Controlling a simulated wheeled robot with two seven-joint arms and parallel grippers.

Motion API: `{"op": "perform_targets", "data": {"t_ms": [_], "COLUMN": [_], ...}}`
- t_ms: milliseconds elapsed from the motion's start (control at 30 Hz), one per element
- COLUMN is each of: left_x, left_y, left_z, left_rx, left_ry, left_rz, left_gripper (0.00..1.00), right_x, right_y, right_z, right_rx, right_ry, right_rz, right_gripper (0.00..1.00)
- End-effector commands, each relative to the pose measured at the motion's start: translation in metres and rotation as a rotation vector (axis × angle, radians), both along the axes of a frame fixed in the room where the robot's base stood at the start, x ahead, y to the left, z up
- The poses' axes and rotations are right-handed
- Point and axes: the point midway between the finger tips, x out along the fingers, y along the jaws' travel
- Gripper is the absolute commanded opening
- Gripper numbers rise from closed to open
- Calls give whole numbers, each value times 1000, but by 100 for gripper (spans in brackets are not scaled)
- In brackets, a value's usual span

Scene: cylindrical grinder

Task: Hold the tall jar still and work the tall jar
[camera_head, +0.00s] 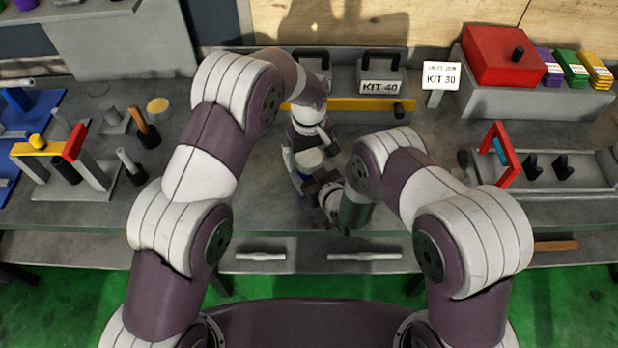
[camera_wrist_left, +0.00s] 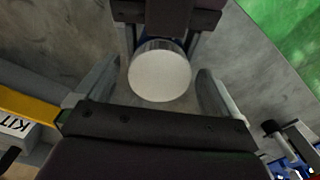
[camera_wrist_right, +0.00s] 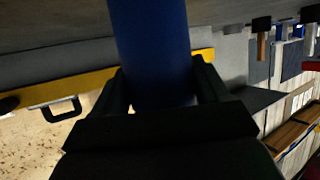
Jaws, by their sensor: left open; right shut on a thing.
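The tall jar (camera_head: 308,158) is partly hidden among my grippers in the head view, with its pale top and some blue showing. In the left wrist view its round whitish lid (camera_wrist_left: 160,72) sits between the spread fingers of my left gripper (camera_wrist_left: 157,88). That gripper is open, with a gap on both sides of the lid. In the right wrist view the jar's blue body (camera_wrist_right: 152,45) stands between the fingers of my right gripper (camera_wrist_right: 160,88), which is shut on it. The left gripper (camera_head: 318,141) is over the jar; the right gripper (camera_head: 323,188) is at its near side.
A grey rack with a yellow bar (camera_head: 350,104) and the KIT 40 box (camera_head: 380,82) stand behind the jar. A red box (camera_head: 502,55) is at the back right. A red frame (camera_head: 496,155) stands on the right, and a fixture (camera_head: 62,170) on the left.

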Motion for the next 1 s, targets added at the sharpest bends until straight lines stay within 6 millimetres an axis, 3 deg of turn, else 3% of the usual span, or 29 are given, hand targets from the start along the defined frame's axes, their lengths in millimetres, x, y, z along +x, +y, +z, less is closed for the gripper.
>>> {"op": "perform_targets", "data": {"t_ms": [100,267,300,467,767,1000], "left_x": [0,0,0,0,0,0], "left_y": [0,0,0,0,0,0], "left_z": [0,0,0,0,0,0], "left_rx": [0,0,0,0,0,0], "left_ry": [0,0,0,0,0,0], "left_rz": [0,0,0,-21,-557,-591], "left_gripper": [96,44,39,38,38,38], "right_x": [0,0,0,0,0,0], "right_y": [0,0,0,0,0,0], "right_z": [0,0,0,0,0,0], "right_rx": [0,0,0,0,0,0], "right_ry": [-1,-1,-1,0,0,0], "right_rz": [0,0,0,0,-1,-1], "right_gripper": [0,0,0,0,0,0]}}
